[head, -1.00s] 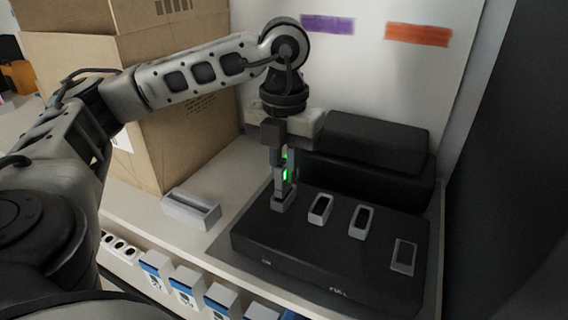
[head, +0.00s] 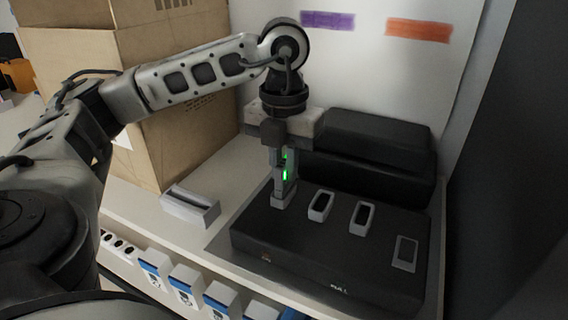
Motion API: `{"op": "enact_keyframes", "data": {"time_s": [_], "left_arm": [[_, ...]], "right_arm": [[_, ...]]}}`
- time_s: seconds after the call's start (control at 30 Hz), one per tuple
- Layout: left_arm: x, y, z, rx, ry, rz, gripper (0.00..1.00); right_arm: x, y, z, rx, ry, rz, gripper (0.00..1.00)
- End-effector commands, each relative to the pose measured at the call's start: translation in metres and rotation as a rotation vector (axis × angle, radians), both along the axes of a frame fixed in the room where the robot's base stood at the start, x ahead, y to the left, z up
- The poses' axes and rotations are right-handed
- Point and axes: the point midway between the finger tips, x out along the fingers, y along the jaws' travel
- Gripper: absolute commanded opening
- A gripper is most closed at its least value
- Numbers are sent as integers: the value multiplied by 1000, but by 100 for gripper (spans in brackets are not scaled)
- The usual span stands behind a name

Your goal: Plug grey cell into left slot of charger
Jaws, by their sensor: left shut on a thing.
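The charger (head: 300,258) is a low black box on the shelf at the lower right, with grey-rimmed slots on its top. My left gripper (head: 283,180) points down at the charger's left end, shut on the grey cell (head: 283,195). The cell is upright at the leftmost slot position, with green light showing beside the fingers. The fingers hide much of the cell and the slot, so I cannot tell how deep it sits. My right gripper is out of view.
A grey rectangular holder (head: 190,207) lies left of the charger. Black cases (head: 375,150) stand behind it. Cardboard cartons (head: 165,140) rise at the back left. A flat grey piece (head: 405,253) is at the charger's right end.

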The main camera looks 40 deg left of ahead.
Motion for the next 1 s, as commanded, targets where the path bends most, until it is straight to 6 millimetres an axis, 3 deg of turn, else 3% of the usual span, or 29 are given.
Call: {"op": "enact_keyframes", "data": {"time_s": [1.0], "left_arm": [[0, 0, -10, 0, 0, 0, 0]], "right_arm": [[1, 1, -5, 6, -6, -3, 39]]}}
